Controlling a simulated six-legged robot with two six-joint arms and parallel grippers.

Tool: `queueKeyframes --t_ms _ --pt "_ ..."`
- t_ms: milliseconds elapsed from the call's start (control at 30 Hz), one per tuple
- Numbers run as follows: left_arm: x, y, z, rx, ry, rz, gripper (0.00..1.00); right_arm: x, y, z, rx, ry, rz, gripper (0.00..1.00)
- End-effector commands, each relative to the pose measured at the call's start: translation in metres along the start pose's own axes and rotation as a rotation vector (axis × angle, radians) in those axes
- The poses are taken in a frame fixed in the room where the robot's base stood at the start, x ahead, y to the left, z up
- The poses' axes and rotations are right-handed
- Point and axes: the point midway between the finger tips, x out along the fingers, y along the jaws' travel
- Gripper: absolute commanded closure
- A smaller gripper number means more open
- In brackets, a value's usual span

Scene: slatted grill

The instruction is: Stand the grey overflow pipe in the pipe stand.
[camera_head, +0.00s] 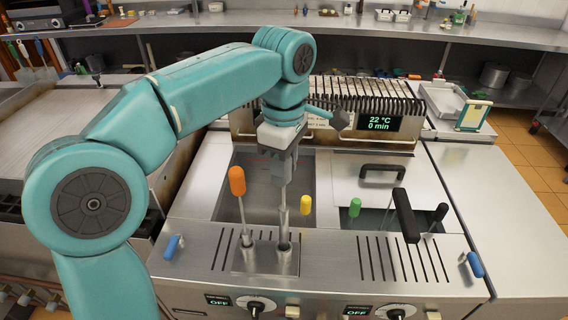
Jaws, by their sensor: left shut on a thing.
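My left gripper (284,174) points down over the front of the cooker and is shut on the grey overflow pipe (283,224). The pipe hangs roughly upright below the fingers; its upper part is hidden by the gripper. Its lower end is at the pipe stand (262,262), a small metal block on the front ledge. It looks to be at or in the stand's right-hand opening, but how deep I cannot tell. An orange-handled rod (237,182) stands in the left part of the stand. My right gripper is not in view.
Behind the stand is an open basin (225,205); a yellow handle (306,204) stands close right of the pipe. Farther right are a green handle (355,207), a black handle (405,215) and a lidded basin. A slatted unit with a display (380,124) stands behind.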

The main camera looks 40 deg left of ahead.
Motion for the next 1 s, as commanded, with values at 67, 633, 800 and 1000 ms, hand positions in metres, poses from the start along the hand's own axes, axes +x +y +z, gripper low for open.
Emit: queueKeyframes --t_ms 67,633,800,1000 --pt "0.003 0.000 0.000 0.000 0.000 0.000 1.00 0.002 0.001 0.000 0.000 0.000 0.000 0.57" --pt "0.017 0.000 0.000 0.000 0.000 0.000 1.00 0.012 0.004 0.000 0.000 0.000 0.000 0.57" --pt "0.021 0.000 0.000 0.000 0.000 0.000 1.00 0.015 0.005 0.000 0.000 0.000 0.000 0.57" --pt "0.026 0.000 0.000 0.000 0.000 0.001 1.00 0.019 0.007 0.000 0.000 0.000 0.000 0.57"
